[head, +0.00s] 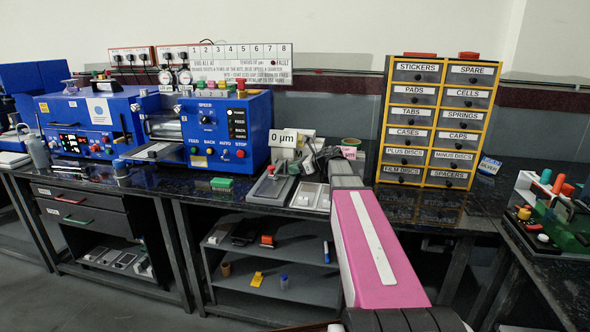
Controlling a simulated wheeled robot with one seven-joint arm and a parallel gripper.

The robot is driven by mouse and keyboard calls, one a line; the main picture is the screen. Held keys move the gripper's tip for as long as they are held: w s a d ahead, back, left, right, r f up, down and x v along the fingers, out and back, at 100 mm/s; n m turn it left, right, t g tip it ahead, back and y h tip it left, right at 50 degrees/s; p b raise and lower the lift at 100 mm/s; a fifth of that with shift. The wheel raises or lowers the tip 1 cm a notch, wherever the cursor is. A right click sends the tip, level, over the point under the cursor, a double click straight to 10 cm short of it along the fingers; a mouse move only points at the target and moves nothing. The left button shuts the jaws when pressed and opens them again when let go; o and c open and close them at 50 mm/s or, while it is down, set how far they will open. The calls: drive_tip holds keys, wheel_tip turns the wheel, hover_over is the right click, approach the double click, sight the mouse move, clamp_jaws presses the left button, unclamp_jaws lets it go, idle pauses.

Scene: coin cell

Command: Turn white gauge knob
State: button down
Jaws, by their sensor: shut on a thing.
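My pink arm reaches from the lower right to the back of the bench. My gripper (309,157) is at its far end, small in view, beside the gauge with the white "0 µm" display (283,138). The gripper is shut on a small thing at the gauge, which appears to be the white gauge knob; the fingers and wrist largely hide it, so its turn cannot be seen.
A blue machine (225,130) with dials and buttons stands left of the gauge. Grey trays (305,196) and a green block (221,184) lie in front. A yellow labelled drawer cabinet (436,120) stands close on the right.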

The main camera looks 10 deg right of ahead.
drive_tip(key=shift+m+t, duration=0.4)
drive_tip(key=c, duration=1.2)
unclamp_jaws()
drive_tip(key=shift+c, duration=0.2)
drive_tip(key=v, duration=1)
drive_tip(key=shift+s+d+r, duration=0.2)
drive_tip(key=shift+s+r, duration=0.1)
